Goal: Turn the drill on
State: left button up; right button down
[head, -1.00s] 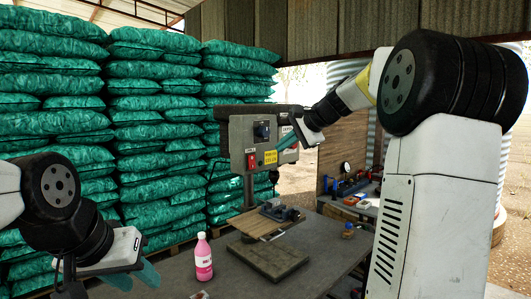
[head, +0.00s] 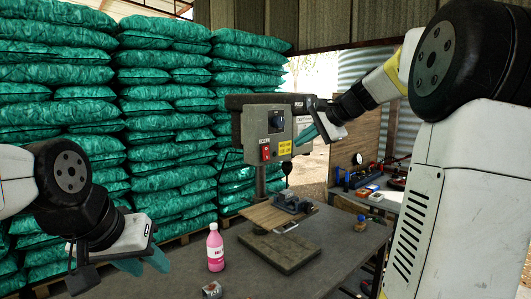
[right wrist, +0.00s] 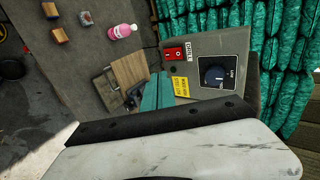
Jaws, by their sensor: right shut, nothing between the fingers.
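The drill is a bench drill press with a grey control box (head: 250,128). The box front carries a red switch (head: 266,153), a dark round dial (head: 276,121) and a yellow label (head: 285,148). My right gripper (head: 298,142) is shut and empty, its teal fingers at the right part of the box front, right of the red switch. In the right wrist view the closed fingers (right wrist: 158,90) show beside the yellow label, with the red switch (right wrist: 175,54) beyond the tips; contact cannot be told. My left gripper (head: 143,264) is open and empty, low at the left.
The workbench (head: 330,240) holds a pink bottle (head: 215,248), a wooden board with a metal vise (head: 290,203) and a small block (head: 212,289). Stacked green sacks (head: 165,130) stand behind. A side table with tools (head: 385,196) stands at the right.

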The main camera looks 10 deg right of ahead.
send_near(267, 157)
notch_tip(267, 157, down, 3)
jog(key=w+a, duration=0.1)
jog(key=shift+w+a+f, duration=0.15)
jog(key=shift+w+a, duration=0.2)
jog(key=shift+w, duration=0.25)
jog(key=shift+w+a+f, duration=0.15)
jog(key=shift+w+a, duration=0.15)
jog(key=shift+w, duration=0.25)
jog(key=shift+w+a, duration=0.35)
jog(key=shift+w, duration=0.15)
